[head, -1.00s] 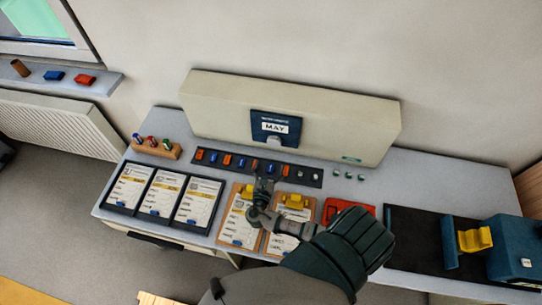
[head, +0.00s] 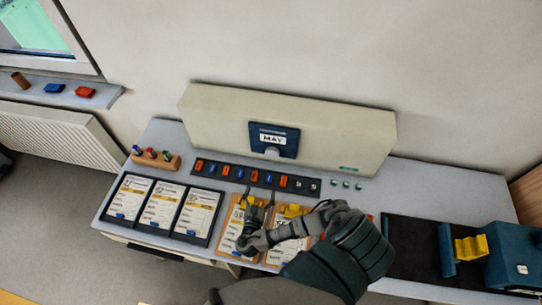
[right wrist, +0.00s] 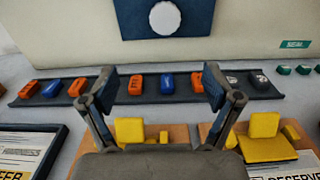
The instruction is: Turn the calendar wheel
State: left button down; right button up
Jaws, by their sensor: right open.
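The calendar (head: 275,140) is a dark blue panel on the front of the long cream box and reads MAY. Its pale wheel (head: 272,153) sits at the panel's lower edge; the right wrist view shows it as a white ridged knob (right wrist: 165,17). My right gripper (head: 258,193) is over the desk in front of the box, below the calendar in the picture. In the right wrist view its two fingers (right wrist: 158,88) are wide apart with nothing between them, and the wheel is beyond them, untouched. My left gripper is not in view.
A black strip (head: 207,167) with orange and blue blocks lies between my gripper and the cream box (head: 345,138). Clipboards with yellow clips (right wrist: 130,131) lie beneath the gripper. Three framed cards (head: 160,205) are left, a blue device (head: 510,255) right.

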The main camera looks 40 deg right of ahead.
send_near(272, 155)
jog(key=x, duration=1)
jog(key=shift+f, duration=0.2)
jog(key=shift+a, duration=0.1)
jog(key=c, duration=1.1)
